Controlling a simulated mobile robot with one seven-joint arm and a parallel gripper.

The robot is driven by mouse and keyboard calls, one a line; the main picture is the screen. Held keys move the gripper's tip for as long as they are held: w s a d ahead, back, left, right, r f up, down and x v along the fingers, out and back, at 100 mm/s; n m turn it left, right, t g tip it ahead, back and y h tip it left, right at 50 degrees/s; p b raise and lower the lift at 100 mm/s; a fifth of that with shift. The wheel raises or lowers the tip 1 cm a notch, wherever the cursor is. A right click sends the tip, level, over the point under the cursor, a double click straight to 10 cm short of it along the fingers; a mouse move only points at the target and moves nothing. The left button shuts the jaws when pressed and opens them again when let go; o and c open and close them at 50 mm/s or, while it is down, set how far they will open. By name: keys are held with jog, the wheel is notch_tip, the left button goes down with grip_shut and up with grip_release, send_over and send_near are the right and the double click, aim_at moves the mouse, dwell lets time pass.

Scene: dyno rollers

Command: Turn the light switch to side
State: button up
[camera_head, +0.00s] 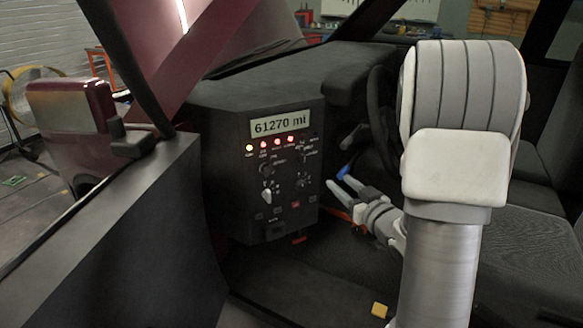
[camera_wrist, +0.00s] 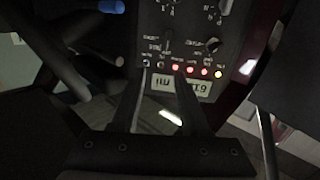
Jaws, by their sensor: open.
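The dark control panel (camera_head: 284,222) carries several small rotary switches and a display reading 61270 mi. A pale switch (camera_head: 267,195) is at its lower left and a dark one (camera_head: 304,182) at its lower right. The labels are too small to tell which is the light switch. My gripper (camera_head: 337,184) is open and empty, just right of the panel. In the wrist view the panel appears upside down; my gripper's two dark fingers (camera_wrist: 163,78) point at it, with one switch (camera_wrist: 168,42) beyond their tips and another (camera_wrist: 212,46) to the right. Contact cannot be told.
A blue-tipped lever (camera_head: 344,172) is close beside my fingers. The steering wheel (camera_head: 378,110) stands behind my gripper, and a seat (camera_head: 530,255) is at right. A dark door edge (camera_head: 110,240) is at left. A small yellow block (camera_head: 379,310) lies on the floor.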

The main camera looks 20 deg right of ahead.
aim_at(304, 160)
jog(key=shift+t+y, duration=0.3)
jog(key=shift+y, duration=0.4)
jog(key=w+a+b, duration=0.1)
jog(key=w, duration=0.4)
jog(key=w+a+f+b, duration=0.1)
jog(key=w, duration=0.5)
jog(key=w+a+f+b, duration=0.1)
jog(key=w, duration=0.4)
jog(key=shift+w+a, duration=0.25)
jog(key=shift+f, duration=0.1)
grip_shut()
